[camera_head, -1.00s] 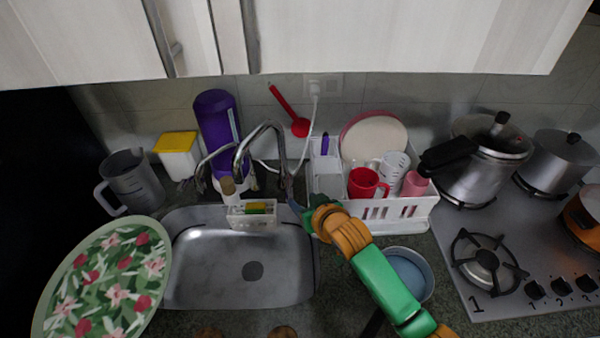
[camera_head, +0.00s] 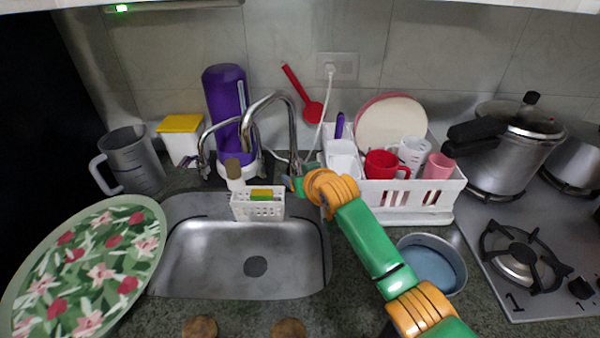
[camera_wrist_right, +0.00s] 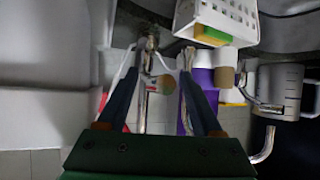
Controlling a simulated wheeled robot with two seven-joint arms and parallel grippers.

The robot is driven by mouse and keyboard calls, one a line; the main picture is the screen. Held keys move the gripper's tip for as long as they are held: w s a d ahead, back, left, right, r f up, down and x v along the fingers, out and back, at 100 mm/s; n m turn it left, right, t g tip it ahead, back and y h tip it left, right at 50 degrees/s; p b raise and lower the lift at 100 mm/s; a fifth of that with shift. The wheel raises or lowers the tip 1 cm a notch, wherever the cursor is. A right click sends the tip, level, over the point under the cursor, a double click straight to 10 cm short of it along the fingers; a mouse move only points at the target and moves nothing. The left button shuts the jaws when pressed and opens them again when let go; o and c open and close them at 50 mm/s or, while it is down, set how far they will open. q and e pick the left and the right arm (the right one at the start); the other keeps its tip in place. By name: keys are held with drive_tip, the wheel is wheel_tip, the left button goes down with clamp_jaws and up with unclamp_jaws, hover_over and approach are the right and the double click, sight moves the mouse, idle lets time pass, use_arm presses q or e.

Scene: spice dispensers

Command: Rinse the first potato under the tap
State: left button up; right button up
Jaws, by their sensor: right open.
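Two brown potatoes, one left (camera_head: 199,328) and one right (camera_head: 288,328), sit at the counter's front edge, cut off by the picture's bottom. The curved metal tap (camera_head: 292,130) stands behind the steel sink (camera_head: 230,262). My right gripper (camera_head: 292,183) is at the tap's right side, near its base; its fingers are small and partly hidden in the head view. In the right wrist view the gripper (camera_wrist_right: 158,72) is open, with metal tap parts (camera_wrist_right: 143,100) between or just beyond its fingers. I cannot tell whether they touch. My left gripper is not in view.
A white caddy (camera_head: 257,210) with a sponge hangs at the sink's back. A purple dispenser (camera_head: 225,110) stands behind the tap. A white dish rack (camera_head: 420,205) and a round pan (camera_head: 432,262) are right; a floral tray (camera_head: 85,265) leans left. The sink bowl looks empty.

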drive_tip(key=shift+f, duration=0.1)
drive_tip(key=c, duration=0.8)
drive_tip(key=shift+w+r+p, duration=0.25)
drive_tip(key=shift+r+p, duration=0.5)
drive_tip(key=shift+r, duration=0.05)
drive_tip(key=shift+f, duration=0.1)
drive_tip(key=o, duration=0.9)
drive_tip(key=shift+s, duration=0.1)
drive_tip(key=shift+r, duration=0.2)
drive_tip(key=p+v, duration=0.6)
drive_tip(key=p, duration=0.5)
drive_tip(key=shift+s+d+r, duration=0.1)
drive_tip(key=shift+s+d, duration=0.05)
drive_tip(key=shift+s, duration=0.25)
